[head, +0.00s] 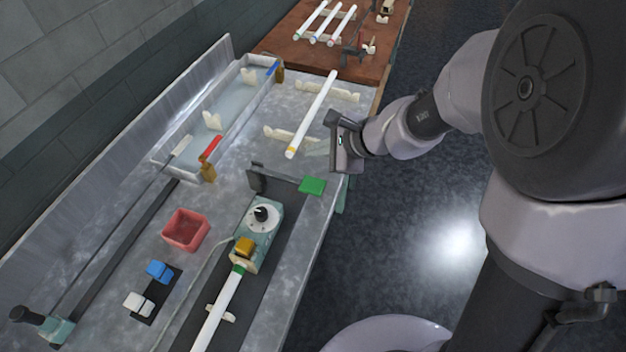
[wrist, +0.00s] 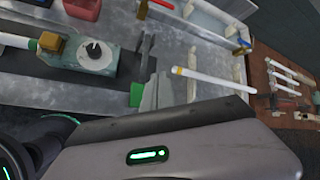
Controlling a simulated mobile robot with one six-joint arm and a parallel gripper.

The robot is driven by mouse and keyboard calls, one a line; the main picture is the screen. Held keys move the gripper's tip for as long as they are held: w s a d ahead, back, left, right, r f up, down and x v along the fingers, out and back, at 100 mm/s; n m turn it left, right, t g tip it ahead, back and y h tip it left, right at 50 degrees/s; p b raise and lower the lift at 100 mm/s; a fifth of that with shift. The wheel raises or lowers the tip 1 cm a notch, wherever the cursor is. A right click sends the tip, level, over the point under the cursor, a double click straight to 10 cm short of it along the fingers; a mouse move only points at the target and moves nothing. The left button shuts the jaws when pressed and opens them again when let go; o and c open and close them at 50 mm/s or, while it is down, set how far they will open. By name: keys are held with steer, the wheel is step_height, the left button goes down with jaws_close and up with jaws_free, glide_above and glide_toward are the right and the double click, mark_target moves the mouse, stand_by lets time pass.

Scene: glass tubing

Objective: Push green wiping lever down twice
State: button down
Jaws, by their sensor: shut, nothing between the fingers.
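The green wiping lever (head: 312,186) is a flat green paddle near the right edge of the metal bench. Its arm runs left to a dark upright bracket (head: 258,178). In the wrist view the green paddle (wrist: 136,94) shows just above my gripper's body, left of the fingers. My gripper (head: 325,150) is shut and empty. It is beyond and slightly right of the paddle in the head view, apart from it. In the wrist view the grey fingers (wrist: 157,92) stick up past the gripper body. Height above the bench is hard to tell.
A glass tube with a yellow end (head: 312,115) rests on cream supports close to my gripper. A teal machine with a black knob (head: 263,214) holds another tube (head: 218,308). A red bin (head: 186,231) and blue and white switches stand left. Dark floor lies right.

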mark_target(320, 189)
step_height(320, 189, down, 8)
steer(key=b, duration=0.7)
steer(key=shift+f, duration=0.4)
steer(key=shift+f+b, duration=0.15)
steer(key=shift+b, duration=0.25)
stand_by(1.0)
steer(key=shift+f+b, duration=0.25)
steer(key=shift+b, duration=0.1)
steer(key=shift+f+b, duration=2.3)
steer(key=shift+b, duration=0.2)
stand_by(2.3)
